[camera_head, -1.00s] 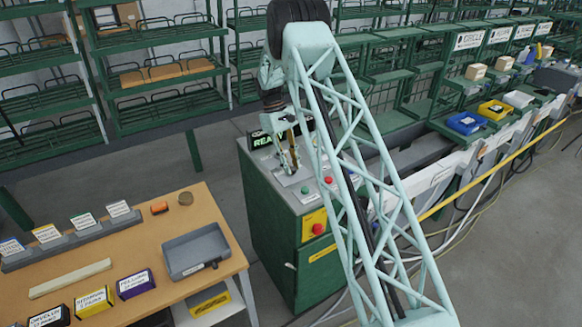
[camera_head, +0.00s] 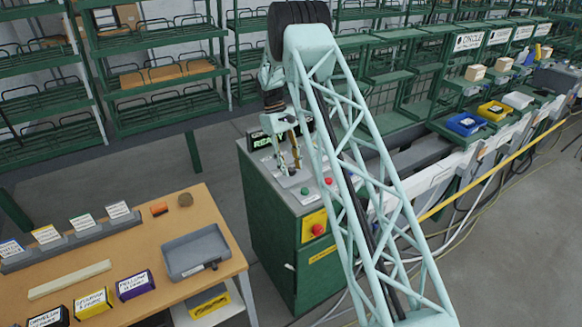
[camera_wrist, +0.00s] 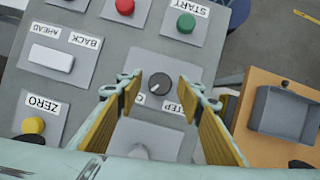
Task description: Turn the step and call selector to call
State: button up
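The step and call selector is a dark round knob (camera_wrist: 160,84) on a light grey plate in the wrist view. Upside-down lettering beside it reads STEP on the right; the label on the left is mostly hidden by a finger, with only a C showing. A small pale mark shows on the knob; I cannot tell exactly which way it points. My gripper (camera_wrist: 160,92) is open, with one yellow-padded finger on each side of the knob and gaps between. In the head view my gripper (camera_head: 288,170) is over the top panel of the green press cabinet (camera_head: 268,225), and the knob cannot be made out.
Around the knob are a green START button (camera_wrist: 186,23), a red button (camera_wrist: 124,6), a white BACK/AHEAD switch (camera_wrist: 52,58) and a yellow ZERO button (camera_wrist: 34,126). A wooden table (camera_head: 140,240) with a grey tray (camera_head: 196,252) stands left of the cabinet.

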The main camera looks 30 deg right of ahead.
jog(key=v, duration=1.2)
dwell(0.8)
